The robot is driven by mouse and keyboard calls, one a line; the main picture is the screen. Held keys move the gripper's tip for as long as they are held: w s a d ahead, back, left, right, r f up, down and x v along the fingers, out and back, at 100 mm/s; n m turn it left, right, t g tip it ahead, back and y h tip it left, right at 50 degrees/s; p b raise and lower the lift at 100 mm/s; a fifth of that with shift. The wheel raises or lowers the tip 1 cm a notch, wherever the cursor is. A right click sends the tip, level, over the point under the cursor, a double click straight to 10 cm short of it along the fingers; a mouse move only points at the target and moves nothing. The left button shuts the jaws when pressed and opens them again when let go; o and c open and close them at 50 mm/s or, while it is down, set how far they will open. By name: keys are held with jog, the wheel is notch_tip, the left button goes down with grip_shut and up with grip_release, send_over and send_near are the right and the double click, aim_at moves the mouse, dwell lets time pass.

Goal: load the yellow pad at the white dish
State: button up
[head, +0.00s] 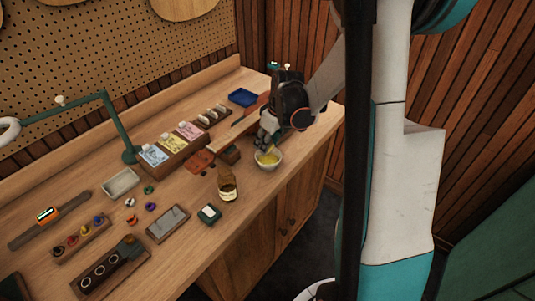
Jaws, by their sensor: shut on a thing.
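The white dish (268,165) stands on the workbench near its front edge, right of the bottle. Something yellow (267,157), which looks like the yellow pad, shows in the dish's mouth. My gripper (266,143) is right above and behind the dish, fingers pointing down, shut on the yellow pad. The fingertips are small and partly dark here, and I cannot tell whether the pad touches the inside of the dish.
An amber bottle (227,186) stands left of the dish. A small dark block (230,154) is close behind it. A blue tray (242,97) and a rack of packets (175,149) lie farther back. A green lamp (118,125) rises at left. Bare wood shows right of the dish.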

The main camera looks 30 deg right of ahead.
jog(key=shift+r, duration=0.1)
jog(key=shift+r+p, duration=1.2)
jog(key=shift+r, duration=0.7)
